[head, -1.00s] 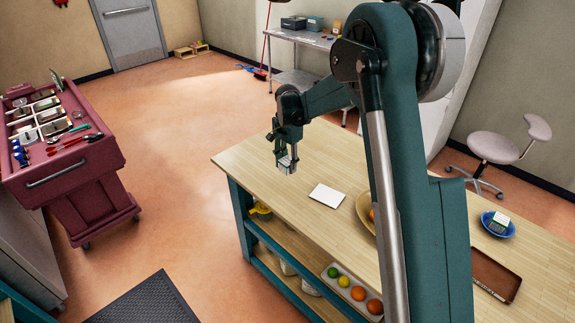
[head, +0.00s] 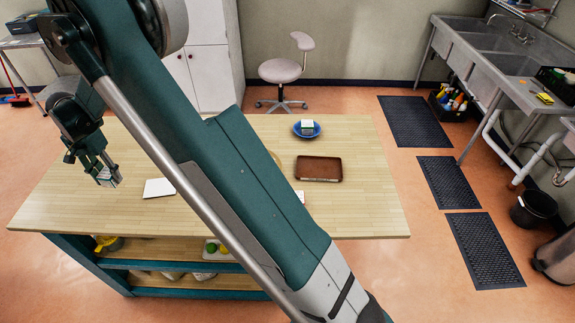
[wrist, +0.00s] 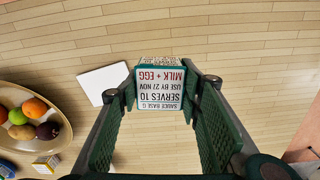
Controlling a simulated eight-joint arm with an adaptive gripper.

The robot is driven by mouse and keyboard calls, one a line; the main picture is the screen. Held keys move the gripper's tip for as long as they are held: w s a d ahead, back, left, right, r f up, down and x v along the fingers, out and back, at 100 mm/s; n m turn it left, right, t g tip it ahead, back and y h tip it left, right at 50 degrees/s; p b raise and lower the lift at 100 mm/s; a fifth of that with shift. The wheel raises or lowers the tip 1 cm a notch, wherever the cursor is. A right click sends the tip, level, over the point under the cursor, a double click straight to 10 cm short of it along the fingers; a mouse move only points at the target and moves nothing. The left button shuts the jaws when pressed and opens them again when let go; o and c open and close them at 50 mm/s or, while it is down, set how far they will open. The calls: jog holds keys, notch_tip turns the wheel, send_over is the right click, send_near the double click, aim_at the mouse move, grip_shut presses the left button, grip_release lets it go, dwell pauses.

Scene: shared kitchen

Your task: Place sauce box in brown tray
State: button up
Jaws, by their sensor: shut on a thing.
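The sauce box (wrist: 160,88) is a white carton with printed label text, including "SAUCE BASE". My gripper (wrist: 163,105) is shut on it, with the box between the two green finger pads. In the head view my gripper (head: 106,170) holds the box (head: 109,179) above the left part of the wooden table. I cannot tell the exact height. The brown tray (head: 318,178) lies on the table to the right, beyond my arm, and looks empty. My arm crosses the picture between the box and the tray.
A white card (head: 159,188) lies on the table (head: 365,205) near the gripper. A fruit bowl (wrist: 62,125) shows in the wrist view. A blue bowl (head: 315,134) with a small box in it stands behind the tray. The table right of the tray is clear.

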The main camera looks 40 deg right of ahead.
jog(key=s+d+m, duration=0.3)
jog(key=s+d, duration=0.1)
jog(key=d, duration=1)
jog(key=s+d+m, duration=0.2)
jog(key=s+d, duration=0.3)
jog(key=d, duration=0.8)
jog(key=s+d+m, duration=0.3)
jog(key=s+d, duration=0.1)
jog(key=d, duration=1)
jog(key=s+d+m, duration=0.4)
jog(key=s+d, duration=0.8)
jog(key=s, duration=0.3)
jog(key=s+d+m, duration=0.4)
jog(key=s+d, duration=0.9)
jog(key=s, duration=0.2)
jog(key=shift+s+r+m+p, duration=0.3)
jog(key=shift+s+r+p, duration=0.05)
jog(key=shift+s+p, duration=0.1)
jog(key=shift+a+f, duration=0.1)
send_over(319, 170)
jog(key=shift+f, duration=2.85)
jog(key=shift+f, duration=0.1)
jog(key=shift+f, duration=1.95)
jog(key=shift+f, duration=0.2)
